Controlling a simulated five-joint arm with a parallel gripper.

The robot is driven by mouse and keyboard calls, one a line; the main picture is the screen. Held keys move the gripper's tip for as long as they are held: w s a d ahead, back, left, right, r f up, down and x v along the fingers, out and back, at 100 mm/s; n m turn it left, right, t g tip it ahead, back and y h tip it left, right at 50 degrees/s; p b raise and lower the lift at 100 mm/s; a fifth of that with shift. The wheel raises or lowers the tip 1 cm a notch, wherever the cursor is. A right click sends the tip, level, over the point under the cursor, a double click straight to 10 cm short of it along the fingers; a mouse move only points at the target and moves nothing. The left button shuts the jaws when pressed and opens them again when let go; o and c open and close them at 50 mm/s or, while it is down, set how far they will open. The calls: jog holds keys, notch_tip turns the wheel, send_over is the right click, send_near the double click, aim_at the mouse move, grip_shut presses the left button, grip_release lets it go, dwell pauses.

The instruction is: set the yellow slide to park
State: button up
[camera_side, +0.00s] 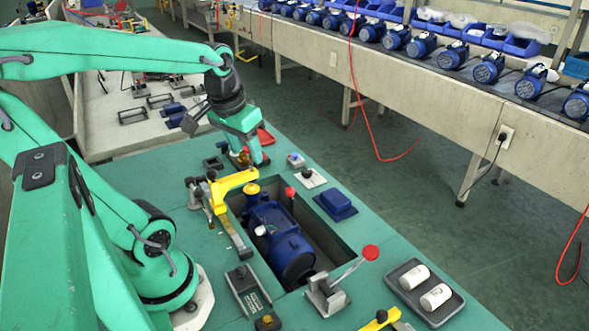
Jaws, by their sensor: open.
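My gripper (251,156) is open and points down at the back of the green bench, just behind a yellow bracket-like arm (232,183). Small parts lie around its fingertips, and I cannot tell whether it touches any of them. The yellow arm reaches over the back left of a recess, near a round yellow knob (252,189). Another yellow piece (380,321) shows at the front edge, partly cut off. I cannot tell for sure which yellow part is the slide, and no park mark is readable.
A blue pump (278,238) sits in the recess. A red-knobbed lever clamp (327,295) stands at its front right. A blue block (335,205), a grey tray (440,310) with two white cylinders and a dark labelled plate (248,290) surround it.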

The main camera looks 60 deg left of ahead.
aim_at(211, 170)
jog(key=s+a+f+n+g, duration=0.1)
jog(key=a, duration=0.2)
jog(key=s+a+f+n, duration=0.1)
jog(key=a+n, duration=0.1)
jog(key=a, duration=0.2)
jog(key=s+a+f+n+g+h, duration=0.1)
jog(key=s+a, duration=0.1)
jog(key=a, duration=0.2)
jog(key=shift+s+a+f+n+g, duration=0.1)
jog(key=shift+a+f+n+g, duration=0.1)
jog(key=shift+f+n+g, duration=0.15)
jog(key=shift+s+a+f, duration=0.15)
jog(key=shift+s+a, duration=0.1)
jog(key=shift+a, duration=0.15)
jog(key=shift+f, duration=0.15)
jog(key=shift+f, duration=3.8)
jog(key=shift+c, duration=0.5)
grip_shut()
